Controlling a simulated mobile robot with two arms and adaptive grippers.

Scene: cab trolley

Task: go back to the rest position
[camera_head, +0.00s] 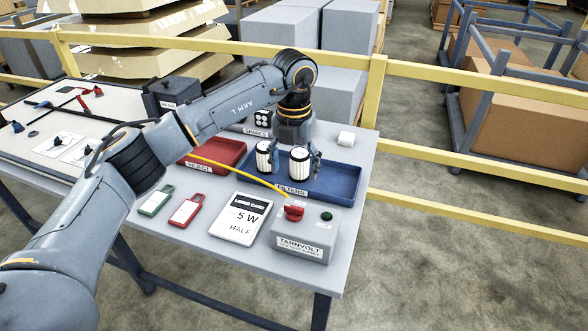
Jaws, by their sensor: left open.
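My left arm reaches in from the lower left across the table. My left gripper (296,158) points down over the blue tray (343,182) labelled FILTERS, with its fingers open. One white and dark cylindrical filter (299,167) stands in the tray and shows between or just in front of the fingers; I cannot tell whether they touch it. A second such filter (264,160) stands to its left in the tray. My right gripper is not in view.
The table (185,237) also holds a red tray (222,153), green (156,200) and red (186,211) tags, a load card (240,218) and a grey Tarnvolt box (303,246) with a red knob and yellow cable. A yellow rail (470,160) runs behind the table.

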